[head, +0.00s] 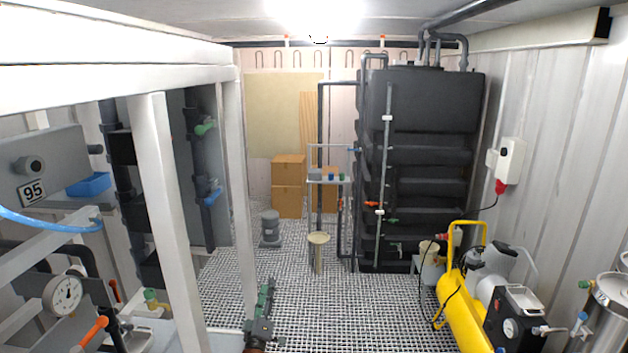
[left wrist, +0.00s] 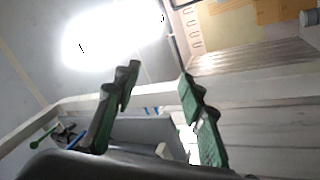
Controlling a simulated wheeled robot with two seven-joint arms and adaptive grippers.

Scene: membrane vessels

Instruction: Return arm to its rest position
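My left gripper (head: 266,298) shows at the bottom of the head view, its green fingers pointing up and away beside a white frame post. The left wrist view shows the same gripper (left wrist: 157,88) with its two green fingers well apart and nothing between them. Behind the fingers in that view are white beams, a grey panel and a bright ceiling light. My right gripper is not in view.
The white frame (head: 170,215) stands close at left, with a gauge (head: 66,295) and valves behind it. A black tank (head: 430,150) stands at the back right. A yellow compressor (head: 462,310) is at lower right. Open grating floor (head: 350,315) lies between.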

